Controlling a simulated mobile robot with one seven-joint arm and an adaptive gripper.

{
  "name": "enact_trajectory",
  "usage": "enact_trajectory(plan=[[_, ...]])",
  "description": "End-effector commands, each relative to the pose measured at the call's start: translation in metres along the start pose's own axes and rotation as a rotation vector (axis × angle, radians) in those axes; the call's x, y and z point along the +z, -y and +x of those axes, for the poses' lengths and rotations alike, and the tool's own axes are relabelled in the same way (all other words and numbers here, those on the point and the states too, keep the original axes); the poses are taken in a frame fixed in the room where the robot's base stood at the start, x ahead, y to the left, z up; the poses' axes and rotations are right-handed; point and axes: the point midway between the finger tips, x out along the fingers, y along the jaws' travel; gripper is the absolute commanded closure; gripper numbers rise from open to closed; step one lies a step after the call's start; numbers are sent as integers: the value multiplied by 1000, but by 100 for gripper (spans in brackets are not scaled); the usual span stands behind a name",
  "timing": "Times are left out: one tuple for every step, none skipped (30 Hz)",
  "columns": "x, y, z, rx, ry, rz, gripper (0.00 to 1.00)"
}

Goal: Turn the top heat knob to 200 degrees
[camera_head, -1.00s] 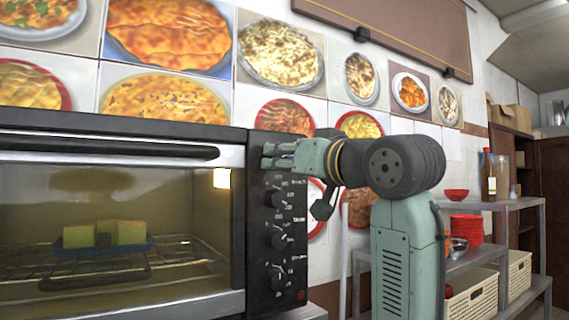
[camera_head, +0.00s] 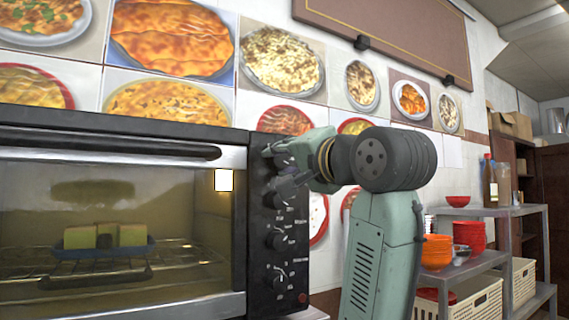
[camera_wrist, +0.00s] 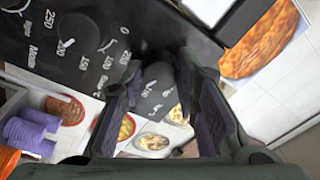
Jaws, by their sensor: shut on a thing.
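The oven's black control panel (camera_head: 291,250) carries a column of dark knobs with white markings. My gripper (camera_head: 277,152) is at the upper part of this panel. In the wrist view its two fingers (camera_wrist: 165,100) are closed on either side of a dark knob (camera_wrist: 160,75), the top one, with white markings beside it. The fingers hide part of this knob, and I cannot read its setting. The knob below it (camera_wrist: 80,32) stands free, with numbers from 0 to 250 around it.
The oven's glass door (camera_head: 110,230) is shut; yellow-green blocks on a blue tray (camera_head: 105,248) are inside. To the right, a metal shelf (camera_head: 490,262) holds red bowls (camera_head: 469,236), orange bowls (camera_head: 436,252) and bottles. Food pictures cover the wall behind.

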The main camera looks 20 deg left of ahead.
Motion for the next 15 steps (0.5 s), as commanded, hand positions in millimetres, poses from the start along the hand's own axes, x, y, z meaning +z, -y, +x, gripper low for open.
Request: enact_trajectory(plan=[[0,1,0,0,-2,23,99],[0,1,0,2,-3,36,99],[0,0,0,3,-4,52,99],[0,0,0,4,-5,62,99],[0,0,0,5,-5,71,99],[0,0,0,6,-6,83,99],[0,0,0,6,-6,90,99],[0,0,0,7,-6,96,99],[0,0,0,7,-7,102,99],[0,0,0,7,-7,107,99],[0,0,0,8,-8,110,99],[0,0,0,8,-8,114,99],[0,0,0,8,-8,116,99],[-1,0,0,8,-8,117,99],[-1,0,0,8,-8,118,99]])
